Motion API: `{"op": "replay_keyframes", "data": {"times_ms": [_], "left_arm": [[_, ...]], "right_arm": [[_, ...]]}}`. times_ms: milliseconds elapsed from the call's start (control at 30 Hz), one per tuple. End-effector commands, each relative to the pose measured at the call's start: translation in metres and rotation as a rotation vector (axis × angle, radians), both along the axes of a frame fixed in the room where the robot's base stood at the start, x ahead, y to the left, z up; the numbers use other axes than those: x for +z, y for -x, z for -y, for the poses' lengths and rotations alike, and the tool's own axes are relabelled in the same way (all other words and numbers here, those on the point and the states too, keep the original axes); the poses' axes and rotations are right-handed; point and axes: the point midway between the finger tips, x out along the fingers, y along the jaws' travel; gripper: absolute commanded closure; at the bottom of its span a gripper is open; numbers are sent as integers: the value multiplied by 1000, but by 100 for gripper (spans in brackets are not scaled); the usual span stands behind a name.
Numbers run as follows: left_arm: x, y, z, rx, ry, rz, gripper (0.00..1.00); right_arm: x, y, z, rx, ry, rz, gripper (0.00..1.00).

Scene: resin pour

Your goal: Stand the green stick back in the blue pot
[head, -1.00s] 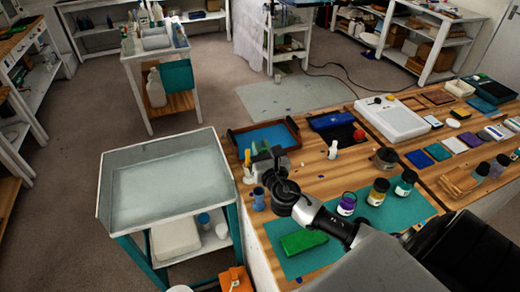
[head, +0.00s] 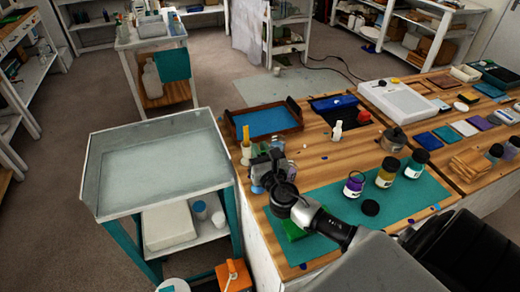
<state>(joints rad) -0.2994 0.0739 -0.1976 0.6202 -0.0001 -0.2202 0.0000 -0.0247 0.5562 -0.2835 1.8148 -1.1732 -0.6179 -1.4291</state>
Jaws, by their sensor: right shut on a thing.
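The blue pot (head: 257,188) stands near the left edge of the wooden workbench, partly covered by my right gripper in the head view. My right gripper (head: 263,165) is right at the pot in the picture, overlapping its upper part. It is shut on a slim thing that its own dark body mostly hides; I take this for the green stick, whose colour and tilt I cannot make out. Whether it is inside the pot or above it I cannot tell. My left gripper is not in view.
A yellow-topped bottle (head: 246,146) stands just behind the pot. A green block (head: 293,231) lies on the teal mat (head: 335,196), partly behind my arm. Several jars, one being a purple jar (head: 354,184), stand to the right. A grey sink (head: 160,165) is left of the bench.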

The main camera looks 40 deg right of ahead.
Motion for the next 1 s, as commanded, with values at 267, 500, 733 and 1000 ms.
{"op": "replay_keyframes", "data": {"times_ms": [267, 500, 733, 1000], "left_arm": [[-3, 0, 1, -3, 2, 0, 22], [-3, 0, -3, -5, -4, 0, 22], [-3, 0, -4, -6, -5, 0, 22], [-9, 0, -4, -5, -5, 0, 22]], "right_arm": [[-3, 0, 0, 0, -1, 0, 100], [-3, 0, 0, 0, -1, 0, 56], [-3, 0, 0, 0, 0, 0, 54], [-9, 24, -6, 2, -1, -3, 54]]}}
